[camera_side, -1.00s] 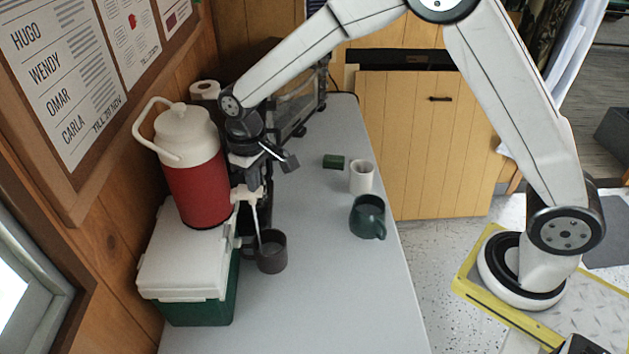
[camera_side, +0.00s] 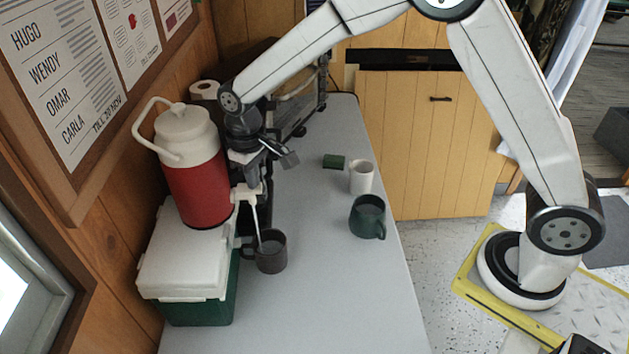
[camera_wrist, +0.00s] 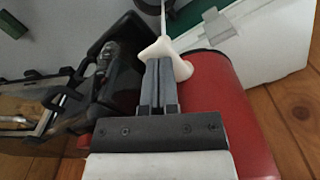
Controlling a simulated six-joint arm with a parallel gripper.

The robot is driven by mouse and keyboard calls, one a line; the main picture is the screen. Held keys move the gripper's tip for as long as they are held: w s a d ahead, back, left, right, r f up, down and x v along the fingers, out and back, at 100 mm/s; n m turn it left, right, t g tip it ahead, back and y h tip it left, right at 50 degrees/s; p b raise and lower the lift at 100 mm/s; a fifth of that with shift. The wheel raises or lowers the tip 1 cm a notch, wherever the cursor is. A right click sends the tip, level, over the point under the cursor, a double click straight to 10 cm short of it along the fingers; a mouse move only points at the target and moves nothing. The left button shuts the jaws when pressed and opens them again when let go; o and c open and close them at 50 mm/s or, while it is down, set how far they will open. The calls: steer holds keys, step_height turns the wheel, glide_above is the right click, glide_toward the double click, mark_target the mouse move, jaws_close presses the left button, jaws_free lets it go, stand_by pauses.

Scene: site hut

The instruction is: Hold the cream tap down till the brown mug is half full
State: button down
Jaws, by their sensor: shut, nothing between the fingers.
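The red drinks jug (camera_side: 195,185) with a cream lid stands on a cool box, and its cream tap (camera_side: 246,194) sticks out to the right. A thin pale stream (camera_side: 256,222) runs from the tap into the brown mug (camera_side: 271,254), which stands upright below. The liquid level in the mug is hard to make out. My gripper (camera_side: 250,182) is shut and empty, its fingertips just above or on the tap. In the wrist view the closed fingertips (camera_wrist: 160,62) overlap the cream tap (camera_wrist: 180,66); contact is not certain.
The cool box (camera_side: 184,258), white-lidded and green, stands left of the brown mug. A dark green mug (camera_side: 366,221), a white cup (camera_side: 361,178) and a green block (camera_side: 333,162) stand right. A dark machine is behind my gripper. The table's front (camera_side: 320,305) is clear.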

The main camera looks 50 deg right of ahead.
steer(key=shift+r, duration=2.15)
steer(key=s+d+f+m+t, duration=0.1)
steer(key=s+d+f, duration=0.1)
steer(key=s+d, duration=0.4)
steer(key=s+d+f+m+t, duration=0.1)
steer(key=s+d+f+m, duration=0.1)
steer(key=s+d, duration=0.5)
steer(key=s, duration=0.6)
steer(key=shift+d+t, duration=0.25)
steer(key=shift+t, duration=0.05)
